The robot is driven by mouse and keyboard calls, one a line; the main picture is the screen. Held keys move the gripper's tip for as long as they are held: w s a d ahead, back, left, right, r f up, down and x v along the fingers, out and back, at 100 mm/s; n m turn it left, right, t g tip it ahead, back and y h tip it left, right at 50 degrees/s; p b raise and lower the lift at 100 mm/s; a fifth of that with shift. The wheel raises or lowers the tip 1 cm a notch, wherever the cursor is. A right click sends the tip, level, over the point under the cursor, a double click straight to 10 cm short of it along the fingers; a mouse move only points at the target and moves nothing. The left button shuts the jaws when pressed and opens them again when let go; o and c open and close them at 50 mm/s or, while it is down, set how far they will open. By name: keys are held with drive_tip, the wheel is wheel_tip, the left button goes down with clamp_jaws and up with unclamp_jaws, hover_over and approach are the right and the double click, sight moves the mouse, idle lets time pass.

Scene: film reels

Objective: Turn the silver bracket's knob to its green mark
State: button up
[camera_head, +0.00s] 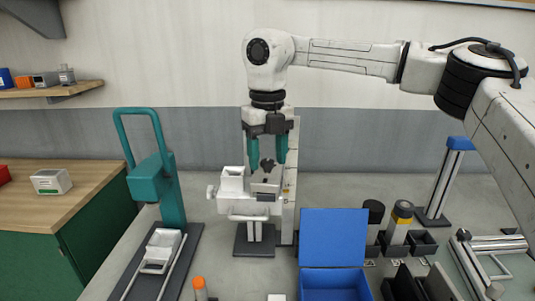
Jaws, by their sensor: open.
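My gripper (267,153) points straight down with its two teal fingers apart and nothing held between them. A small dark knob-like part (267,165) shows between and just below the fingertips; I cannot tell whether the fingers touch it. It appears in front of a pale upright bracket (291,185), which may be the silver one. A white device on a dark-footed stand (250,208) is below, with a small round knob at its left side (211,191). No green mark can be made out, and the dark part's turn angle is too small to read.
A teal lever press (170,190) stands at left beside a green cabinet (40,238). A blue open-lidded box (333,238) is at front centre. Dark cylinders (374,212), a blue-topped post (440,185) and metal rails (497,245) are at right. An orange-capped item (199,286) is in front.

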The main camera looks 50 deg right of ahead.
sight(267, 161)
drive_tip(key=shift+r, duration=0.1)
wheel_tip(267, 161, up, 11)
drive_tip(key=shift+f, duration=0.2)
idle(0.6)
